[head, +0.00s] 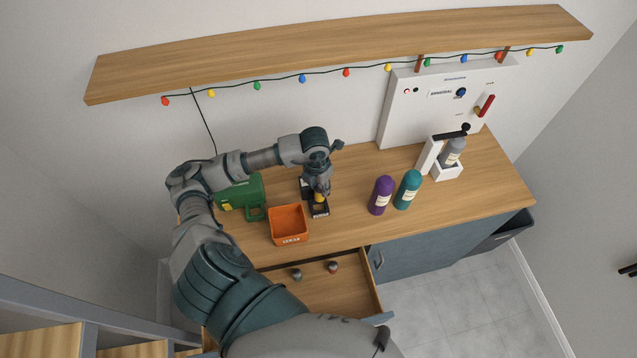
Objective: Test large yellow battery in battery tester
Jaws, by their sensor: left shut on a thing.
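My left gripper (319,192) points down over the worktop and is shut on a small yellow battery (319,197), mostly hidden between the fingers. The battery is upright at a small black holder (319,212); I cannot tell whether it is seated in it. A white panel (405,115) with a dial, a red lever and small lights leans against the wall at the back right; it looks like the battery tester. A grey cylinder (453,151) stands in the white cradle (448,174) in front of it. My right gripper is not in view.
Purple (380,194) and teal (407,189) cylinders stand right of the gripper. An orange bin (288,224) and a green case (243,194) are to its left. The drawer (315,292) below is open, holding two small round things. A wooden shelf (300,55) overhangs the back.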

